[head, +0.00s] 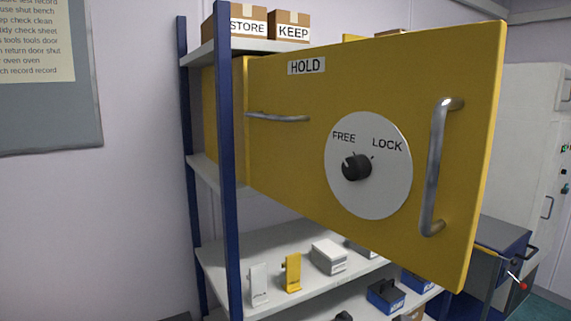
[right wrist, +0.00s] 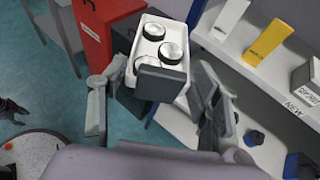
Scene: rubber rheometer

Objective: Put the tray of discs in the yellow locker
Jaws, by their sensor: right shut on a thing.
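The yellow locker (head: 228,125) sits on the shelf rack in the head view. Its large yellow door (head: 290,150), marked HOLD, appears swung out toward me and hides the inside. The door has a FREE/LOCK knob (head: 356,166), its pointer toward FREE, and an upright metal handle (head: 434,168). In the right wrist view a white tray (right wrist: 184,97) holds black-and-white discs (right wrist: 170,53). My right gripper (right wrist: 158,105) is shut on the tray, around its dark grip. A dark jagged shape at the left edge looks like my left gripper (right wrist: 12,110); its jaws are unclear.
STORE and KEEP boxes (head: 290,27) stand on top. A blue rack post (head: 228,180) stands left of the door. A red cabinet (right wrist: 95,30) stands beyond the tray in the wrist view.

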